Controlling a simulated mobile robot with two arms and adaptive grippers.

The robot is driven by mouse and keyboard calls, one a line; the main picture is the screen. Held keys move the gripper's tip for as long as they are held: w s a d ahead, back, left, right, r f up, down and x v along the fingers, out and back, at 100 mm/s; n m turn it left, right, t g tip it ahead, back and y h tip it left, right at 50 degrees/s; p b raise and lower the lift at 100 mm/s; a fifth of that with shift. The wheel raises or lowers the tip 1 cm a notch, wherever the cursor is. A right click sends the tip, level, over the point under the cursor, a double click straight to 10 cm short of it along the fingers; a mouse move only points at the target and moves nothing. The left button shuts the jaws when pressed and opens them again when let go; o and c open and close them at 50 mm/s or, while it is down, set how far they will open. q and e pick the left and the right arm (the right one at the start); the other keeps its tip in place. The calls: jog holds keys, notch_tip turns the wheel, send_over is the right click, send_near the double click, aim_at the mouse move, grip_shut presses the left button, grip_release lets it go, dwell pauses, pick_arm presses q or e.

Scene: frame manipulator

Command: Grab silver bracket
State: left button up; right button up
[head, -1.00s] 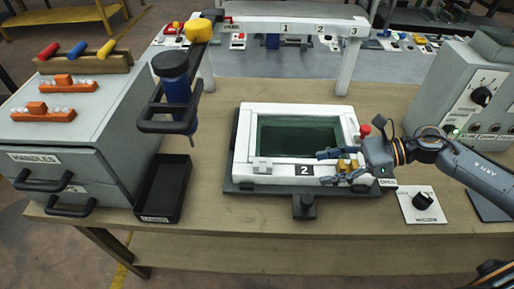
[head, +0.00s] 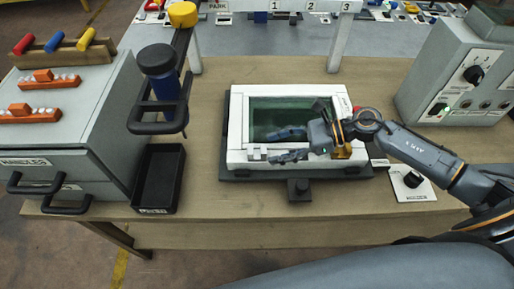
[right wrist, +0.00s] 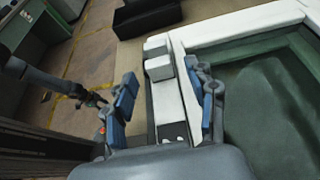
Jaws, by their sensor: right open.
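The silver bracket (head: 257,153) is a small light-grey block on the front edge of the white frame (head: 238,120), left of centre. In the right wrist view the bracket (right wrist: 158,58) sits on the white rim, just beyond the fingers. My right gripper (head: 288,145) is open and empty, over the frame's front edge, to the right of the bracket and apart from it. In the right wrist view its blue-padded fingers (right wrist: 163,95) stand on either side of the rim. What seems to be my left gripper (right wrist: 92,98) is small at the left; its jaws are unclear.
A gold block (head: 342,152) on the frame's front right is partly behind my right gripper. A black tray (head: 137,190) and a grey drawer cabinet (head: 90,150) stand to the left. A control box (head: 440,75) stands at the right.

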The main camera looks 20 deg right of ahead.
aim_at(263, 149)
jog(key=p+x, duration=0.2)
jog(key=x, duration=0.1)
jog(key=shift+w+a+r, duration=0.1)
jog(key=shift+a+r, duration=0.1)
jog(key=shift+a, duration=0.25)
jog(key=shift+w+a+f, duration=0.1)
jog(key=shift+a+f, duration=0.05)
jog(key=shift+a, duration=0.05)
jog(key=shift+f, duration=0.15)
jog(key=shift+c, duration=0.7)
grip_shut()
pick_arm(q)
notch_tip(263, 149, up, 3)
jog(key=shift+w+f, duration=0.1)
jog(key=shift+f, duration=0.1)
